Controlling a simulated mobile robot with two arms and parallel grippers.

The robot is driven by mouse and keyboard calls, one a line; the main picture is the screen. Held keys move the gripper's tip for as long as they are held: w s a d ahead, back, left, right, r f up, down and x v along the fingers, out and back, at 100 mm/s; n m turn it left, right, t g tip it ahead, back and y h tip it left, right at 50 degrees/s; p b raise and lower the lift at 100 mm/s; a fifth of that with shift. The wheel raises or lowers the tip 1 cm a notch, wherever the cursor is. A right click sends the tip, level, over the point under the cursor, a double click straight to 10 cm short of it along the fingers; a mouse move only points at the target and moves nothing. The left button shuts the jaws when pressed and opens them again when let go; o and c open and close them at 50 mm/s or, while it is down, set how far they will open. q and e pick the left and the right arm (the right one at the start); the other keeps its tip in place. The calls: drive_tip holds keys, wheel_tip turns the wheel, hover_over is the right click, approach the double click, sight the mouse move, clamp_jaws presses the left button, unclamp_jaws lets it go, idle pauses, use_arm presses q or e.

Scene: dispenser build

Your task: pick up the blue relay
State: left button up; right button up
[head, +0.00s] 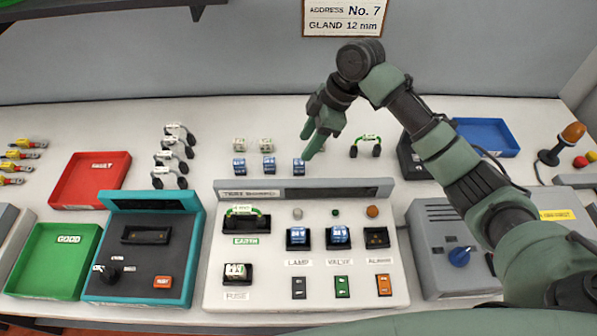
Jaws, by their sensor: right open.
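Several blue relays are in view. Three stand in a row on the white table behind the white board: a left one (239,166), a middle one (268,166) and a right one (299,168). Two more blue relays sit in sockets on the board, one above the LAMP label (298,237) and one above the VALVE label (339,236). The ALARM socket (376,237) looks dark and empty. My right gripper (308,146) is open, its fingers pointing down just above and behind the right relay of the row. I cannot tell whether it touches. My left gripper is out of view.
Small white blocks (239,144) stand behind the relay row. The white board (225,285) is flanked by a teal-framed tester (140,280) and a grey box (440,215). Red (72,202), green (88,275) and blue (518,150) trays stand around. White-and-black links (172,154) lie left.

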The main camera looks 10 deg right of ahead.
sight(300, 161)
drive_tip(key=x, duration=0.2)
drive_tip(key=p+x, duration=0.1)
drive_tip(key=x, duration=0.1)
drive_tip(key=p+x, duration=0.1)
drive_tip(key=x, duration=0.2)
drive_tip(key=shift+s+d+f, duration=0.1)
drive_tip(key=shift+s+d, duration=0.1)
drive_tip(key=shift+d, duration=0.1)
drive_tip(key=shift+a+f, duration=0.2)
drive_tip(key=shift+f, duration=0.3)
clamp_jaws()
